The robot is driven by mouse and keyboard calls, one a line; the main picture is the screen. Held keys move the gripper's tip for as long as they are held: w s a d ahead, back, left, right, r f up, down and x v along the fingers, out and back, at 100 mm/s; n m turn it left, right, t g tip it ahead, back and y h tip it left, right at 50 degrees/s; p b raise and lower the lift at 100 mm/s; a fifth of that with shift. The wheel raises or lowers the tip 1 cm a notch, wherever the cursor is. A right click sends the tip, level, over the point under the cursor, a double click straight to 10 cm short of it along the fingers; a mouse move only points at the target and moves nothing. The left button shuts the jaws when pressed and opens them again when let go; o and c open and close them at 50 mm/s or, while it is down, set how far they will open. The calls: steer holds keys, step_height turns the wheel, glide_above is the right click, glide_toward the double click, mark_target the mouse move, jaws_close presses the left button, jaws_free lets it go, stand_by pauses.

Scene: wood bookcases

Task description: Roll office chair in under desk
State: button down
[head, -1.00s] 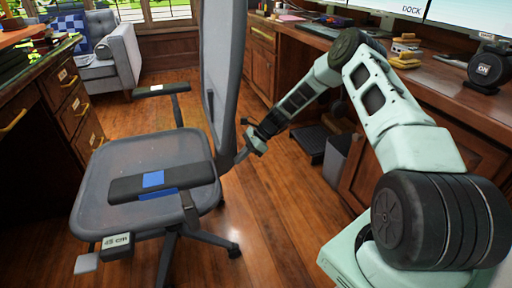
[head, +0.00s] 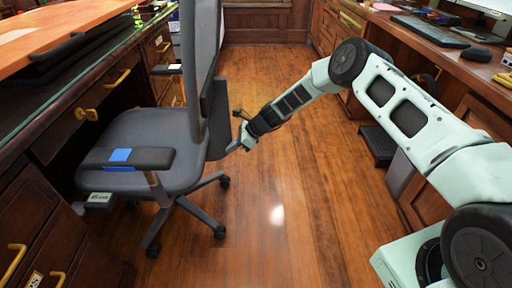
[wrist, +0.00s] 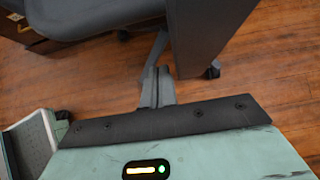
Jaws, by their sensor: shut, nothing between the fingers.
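The grey office chair (head: 150,130) stands at the left desk (head: 70,115) in the head view. The front of its seat is in the desk's knee space, and its tall backrest (head: 197,60) faces my arm. In the wrist view my gripper (wrist: 157,88) points at the chair's back (wrist: 205,35), with a caster (wrist: 212,71) beyond.
A second wood counter (head: 440,60) with a keyboard (head: 430,31) runs along the right. A grey bin (head: 401,172) and a dark footrest (head: 378,146) stand below it. The wood floor (head: 275,90) between is clear.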

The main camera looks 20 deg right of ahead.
steer(key=w+a+b, duration=0.1)
steer(key=a, duration=0.3)
steer(key=w+a+b, duration=0.1)
steer(key=a, duration=0.3)
steer(key=w+a+b, duration=0.1)
steer(key=a, duration=0.3)
steer(key=shift+w+f+b, duration=0.1)
steer(key=shift+w+b, duration=0.1)
steer(key=shift+b, duration=0.15)
steer(key=shift+a, duration=0.1)
